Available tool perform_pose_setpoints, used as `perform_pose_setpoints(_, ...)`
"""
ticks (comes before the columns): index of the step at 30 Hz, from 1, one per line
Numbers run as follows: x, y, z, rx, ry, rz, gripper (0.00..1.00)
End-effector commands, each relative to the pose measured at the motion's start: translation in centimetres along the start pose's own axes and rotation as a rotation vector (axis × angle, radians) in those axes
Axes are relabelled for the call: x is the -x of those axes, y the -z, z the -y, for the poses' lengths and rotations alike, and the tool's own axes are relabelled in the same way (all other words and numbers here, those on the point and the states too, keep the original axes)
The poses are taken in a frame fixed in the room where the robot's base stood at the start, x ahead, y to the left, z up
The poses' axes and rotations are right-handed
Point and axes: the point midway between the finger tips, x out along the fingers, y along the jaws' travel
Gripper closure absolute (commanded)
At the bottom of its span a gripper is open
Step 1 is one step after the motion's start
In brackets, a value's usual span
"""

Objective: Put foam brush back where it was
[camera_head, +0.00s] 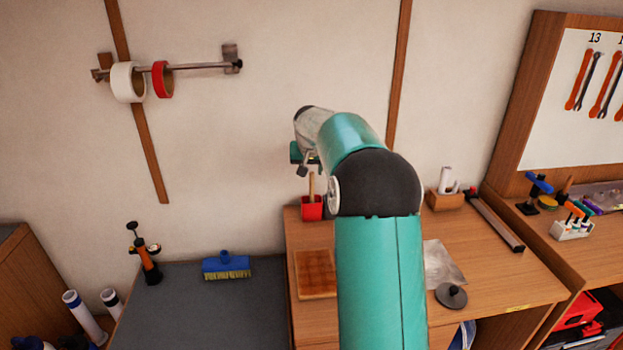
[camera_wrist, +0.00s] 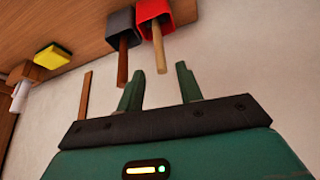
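A red square cup (camera_head: 312,208) stands at the back left of the wooden bench, with a light wooden handle (camera_head: 312,184) upright in it. In the wrist view the red cup (camera_wrist: 170,10) is beside a dark grey cup (camera_wrist: 121,19), which has a darker wooden handle (camera_wrist: 123,62) in it. I cannot tell which handle belongs to the foam brush; any brush heads are hidden in the cups. My gripper (camera_wrist: 158,80) is open and appears empty, its fingers pointing towards the cups. The light handle's end (camera_wrist: 161,66) shows between the fingertips. In the head view my gripper (camera_head: 309,172) is above the red cup.
A yellow pad (camera_wrist: 52,56) lies on the bench in the wrist view. A wooden board (camera_head: 315,273) lies in front of the red cup. A blue brush (camera_head: 226,266) stands on the grey surface. A wall rod (camera_head: 205,66) holds two tape rolls. My arm hides part of the bench.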

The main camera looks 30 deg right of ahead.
Motion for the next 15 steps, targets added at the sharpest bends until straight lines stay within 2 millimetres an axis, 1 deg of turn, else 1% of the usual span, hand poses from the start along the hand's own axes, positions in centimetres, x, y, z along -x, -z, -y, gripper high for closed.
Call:
perform_pose_setpoints(1,0.9,0.0,0.0,0.000,0.000,-0.002,0.64)
perform_pose_setpoints(3,1.8,0.0,0.0,0.000,0.000,-0.001,0.64)
perform_pose_setpoints(6,2.5,0.0,0.0,0.000,0.000,0.000,0.64)
perform_pose_setpoints(12,3.0,-0.1,0.1,0.003,0.001,0.000,0.64)
perform_pose_setpoints(14,3.7,-0.5,0.6,0.013,0.004,-0.001,0.64)
perform_pose_setpoints(15,4.5,-0.9,1.0,0.024,0.007,-0.003,0.64)
